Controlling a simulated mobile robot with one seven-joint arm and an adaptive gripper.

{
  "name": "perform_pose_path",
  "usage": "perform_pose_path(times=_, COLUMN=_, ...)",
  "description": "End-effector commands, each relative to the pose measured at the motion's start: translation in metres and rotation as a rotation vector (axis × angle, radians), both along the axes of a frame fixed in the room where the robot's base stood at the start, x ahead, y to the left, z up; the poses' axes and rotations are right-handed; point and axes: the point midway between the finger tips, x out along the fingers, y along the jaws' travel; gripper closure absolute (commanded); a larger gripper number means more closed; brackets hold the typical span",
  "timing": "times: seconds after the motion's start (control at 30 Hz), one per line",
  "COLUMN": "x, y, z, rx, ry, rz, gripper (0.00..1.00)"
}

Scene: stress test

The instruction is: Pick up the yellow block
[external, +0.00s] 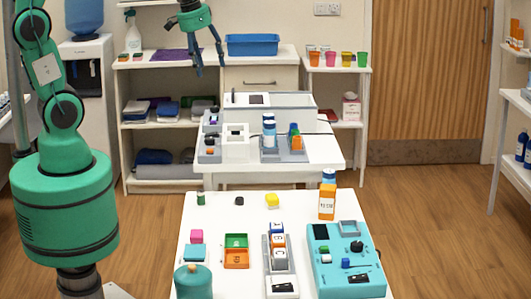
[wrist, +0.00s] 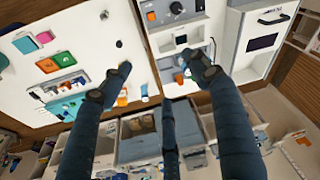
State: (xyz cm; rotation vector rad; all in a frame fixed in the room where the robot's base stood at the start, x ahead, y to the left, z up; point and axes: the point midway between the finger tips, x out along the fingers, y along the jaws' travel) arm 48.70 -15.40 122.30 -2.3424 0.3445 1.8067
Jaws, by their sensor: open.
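The yellow block (external: 272,200) lies on the near white table (external: 330,205), toward its far edge, in the external view. I cannot make it out in the wrist view, where a finger may cover it. My gripper (external: 209,68) is high up in the external view, well beyond the yellow block and to its left. Its dark fingers are spread and empty. They also show in the wrist view (wrist: 160,65), spread above the tables.
A dark green block (external: 201,198) and a black object (external: 239,201) lie left of the yellow block. An orange bottle (external: 327,204) stands to its right. Trays and a teal box (external: 345,275) fill the table's near part. A second table (external: 330,152) stands behind.

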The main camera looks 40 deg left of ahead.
Motion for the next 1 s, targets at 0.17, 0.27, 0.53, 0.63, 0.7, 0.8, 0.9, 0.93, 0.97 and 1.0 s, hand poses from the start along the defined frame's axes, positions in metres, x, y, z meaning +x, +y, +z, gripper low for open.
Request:
perform_pose_path(times=0.17, x=0.021, y=-0.045, z=-0.038, rx=0.018, ry=0.051, rz=-0.062, gripper=0.39)
perform_pose_path(times=0.27, x=0.030, y=-0.071, z=-0.060, rx=0.027, ry=0.074, rz=-0.095, gripper=0.39)
perform_pose_path(times=0.53, x=0.044, y=-0.141, z=-0.129, rx=0.059, ry=0.141, rz=-0.180, gripper=0.39)
perform_pose_path(times=0.63, x=0.045, y=-0.168, z=-0.157, rx=0.073, ry=0.164, rz=-0.213, gripper=0.39)
perform_pose_path(times=0.7, x=0.044, y=-0.185, z=-0.177, rx=0.083, ry=0.179, rz=-0.234, gripper=0.39)
perform_pose_path(times=0.8, x=0.041, y=-0.208, z=-0.204, rx=0.096, ry=0.200, rz=-0.263, gripper=0.39)
perform_pose_path(times=0.9, x=0.037, y=-0.225, z=-0.226, rx=0.108, ry=0.214, rz=-0.285, gripper=0.39)
perform_pose_path(times=0.93, x=0.037, y=-0.230, z=-0.231, rx=0.110, ry=0.217, rz=-0.291, gripper=0.39)
perform_pose_path(times=0.97, x=0.036, y=-0.234, z=-0.236, rx=0.112, ry=0.220, rz=-0.296, gripper=0.39)
perform_pose_path(times=1.0, x=0.034, y=-0.238, z=-0.241, rx=0.115, ry=0.223, rz=-0.301, gripper=0.39)
